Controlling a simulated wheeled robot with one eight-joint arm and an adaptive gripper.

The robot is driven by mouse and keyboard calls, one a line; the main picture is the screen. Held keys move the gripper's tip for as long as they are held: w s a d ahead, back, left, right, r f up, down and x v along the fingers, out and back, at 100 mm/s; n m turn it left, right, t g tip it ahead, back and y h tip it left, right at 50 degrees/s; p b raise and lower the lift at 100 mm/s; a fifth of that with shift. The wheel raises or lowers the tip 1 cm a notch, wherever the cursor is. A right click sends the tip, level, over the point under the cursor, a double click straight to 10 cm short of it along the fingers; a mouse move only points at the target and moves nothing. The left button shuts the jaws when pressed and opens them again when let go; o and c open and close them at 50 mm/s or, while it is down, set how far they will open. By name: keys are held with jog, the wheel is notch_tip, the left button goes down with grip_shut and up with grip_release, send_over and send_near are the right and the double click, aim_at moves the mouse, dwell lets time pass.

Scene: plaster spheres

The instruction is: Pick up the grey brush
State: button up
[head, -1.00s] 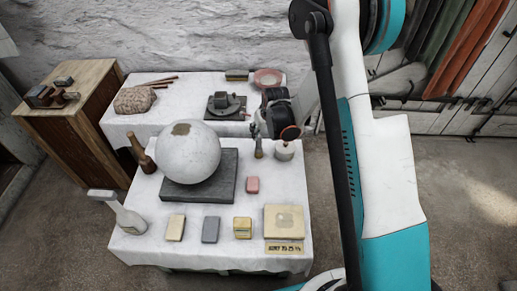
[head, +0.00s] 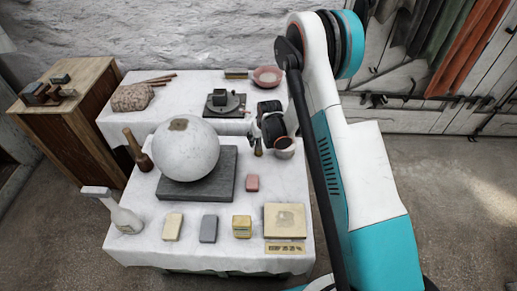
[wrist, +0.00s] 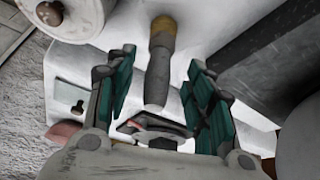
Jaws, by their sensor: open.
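The grey brush (wrist: 157,75) has a grey handle and a yellowish-brown band near its upper end in the wrist view. My gripper (wrist: 161,62) is open, with one green-padded finger on each side of the brush. Gaps show between the brush and both fingers. In the head view the brush (head: 258,148) is a small upright shape at the back of the front table, right of the plaster sphere (head: 186,150). My gripper (head: 266,136) is right at it there and hides part of it.
A white jar with a brown knob (wrist: 75,15) stands close to one finger in the wrist view. The grey slab (head: 225,178) under the sphere lies on the other side.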

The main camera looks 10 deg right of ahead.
aim_at(259, 141)
jog(key=b+x, duration=0.1)
jog(key=x, duration=0.3)
jog(key=shift+s+d, duration=0.1)
jog(key=shift+r, duration=0.15)
jog(key=c, duration=1.2)
jog(key=shift+o, duration=0.2)
notch_tip(259, 141, up, 20)
jog(key=p, duration=0.6)
jog(key=shift+p, duration=0.35)
